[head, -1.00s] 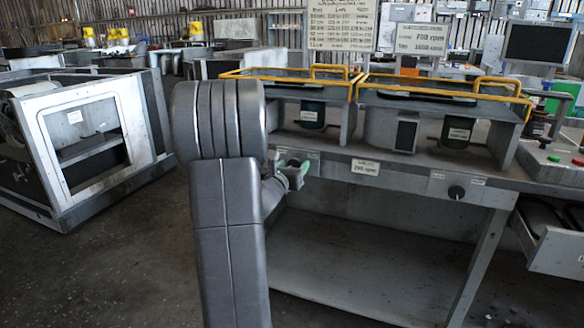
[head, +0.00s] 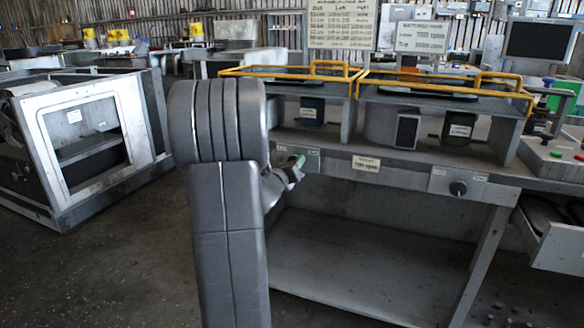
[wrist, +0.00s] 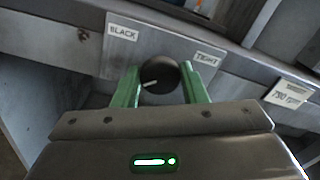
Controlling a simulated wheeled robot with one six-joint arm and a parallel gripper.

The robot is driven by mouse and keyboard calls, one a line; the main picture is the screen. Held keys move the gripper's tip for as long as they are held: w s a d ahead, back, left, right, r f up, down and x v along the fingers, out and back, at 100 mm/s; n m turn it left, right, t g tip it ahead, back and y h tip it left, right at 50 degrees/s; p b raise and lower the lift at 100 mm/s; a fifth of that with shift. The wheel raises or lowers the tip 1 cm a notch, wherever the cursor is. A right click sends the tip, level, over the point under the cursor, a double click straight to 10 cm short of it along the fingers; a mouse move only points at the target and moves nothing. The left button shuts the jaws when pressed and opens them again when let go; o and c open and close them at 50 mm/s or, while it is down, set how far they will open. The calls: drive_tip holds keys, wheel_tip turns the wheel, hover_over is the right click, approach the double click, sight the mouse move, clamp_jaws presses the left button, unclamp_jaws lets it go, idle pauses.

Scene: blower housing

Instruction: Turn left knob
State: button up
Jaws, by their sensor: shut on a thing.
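The left knob (wrist: 160,77) is round and black with a white pointer line. In the wrist view it sits on a grey panel plate (wrist: 175,48) between a "BLACK" label and a "TIGHT" label; its line points to the lower left. My gripper (wrist: 162,82) has green fingers on both sides of the knob and is shut on it. In the head view my gripper (head: 298,164) is at the bench's front face, and the left knob is hidden behind it.
A second black knob (head: 458,188) is on the same bench front to the right. A label plate (head: 366,164) lies between. Yellow rails (head: 290,76) top the bench. A grey framed housing (head: 92,140) stands on the left. The floor in front is clear.

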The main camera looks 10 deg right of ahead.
drive_tip(key=shift+a+f+n+p, duration=0.1)
drive_tip(key=shift+n+p, duration=0.65)
drive_tip(key=shift+n, duration=3.85)
drive_tip(key=shift+f+n+p, duration=0.1)
drive_tip(key=shift+n+p, duration=0.6)
drive_tip(key=shift+n, duration=3.9)
drive_tip(key=o, duration=1)
drive_tip(key=shift+c, duration=0.2)
drive_tip(key=p+v, duration=0.1)
drive_tip(key=v, duration=1.2)
drive_tip(key=shift+s+a, duration=0.25)
drive_tip(key=shift+s, duration=0.05)
